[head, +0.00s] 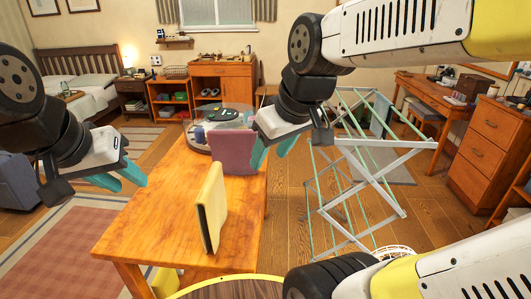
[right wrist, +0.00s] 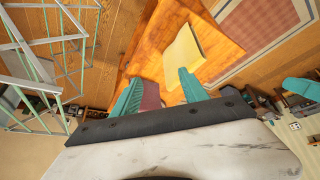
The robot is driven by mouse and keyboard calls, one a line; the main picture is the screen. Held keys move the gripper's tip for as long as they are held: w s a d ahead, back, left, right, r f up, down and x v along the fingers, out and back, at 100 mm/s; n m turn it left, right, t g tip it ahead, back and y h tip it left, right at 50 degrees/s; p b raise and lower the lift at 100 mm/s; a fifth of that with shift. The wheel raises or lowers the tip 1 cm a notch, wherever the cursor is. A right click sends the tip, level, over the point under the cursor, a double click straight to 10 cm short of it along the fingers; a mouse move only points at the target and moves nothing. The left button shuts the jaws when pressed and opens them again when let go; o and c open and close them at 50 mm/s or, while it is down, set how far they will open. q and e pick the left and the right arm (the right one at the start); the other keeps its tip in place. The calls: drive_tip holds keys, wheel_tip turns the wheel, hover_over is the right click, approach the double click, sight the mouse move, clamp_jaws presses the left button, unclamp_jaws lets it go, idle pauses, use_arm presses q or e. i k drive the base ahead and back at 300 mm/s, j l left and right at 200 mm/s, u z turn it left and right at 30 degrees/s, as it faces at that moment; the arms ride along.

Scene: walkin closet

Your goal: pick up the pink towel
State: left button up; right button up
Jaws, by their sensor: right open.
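The pink towel (head: 228,153) stands upright as a flat mauve panel on the wooden table (head: 160,205), toward its far end. My right gripper (head: 270,152) is open at the towel's right edge, with one finger overlapping it in the head view. In the right wrist view a strip of the towel (right wrist: 151,97) shows between the open fingers, close beside the left one. I cannot tell whether it touches. My left gripper (head: 121,179) looks open and empty, left of the table, away from the towel.
A yellow folded cloth (head: 211,207) stands upright on the table, nearer me. A round tray (head: 240,113) with small items is behind the towel. A drying rack (head: 355,170) stands right of the table. The table's left part is clear.

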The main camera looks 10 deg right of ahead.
sight(233, 148)
drive_tip(key=i+j+u, duration=0.2)
drive_tip(key=u, duration=0.15)
drive_tip(key=i+j+u, duration=0.4)
drive_tip(key=k+l, duration=0.1)
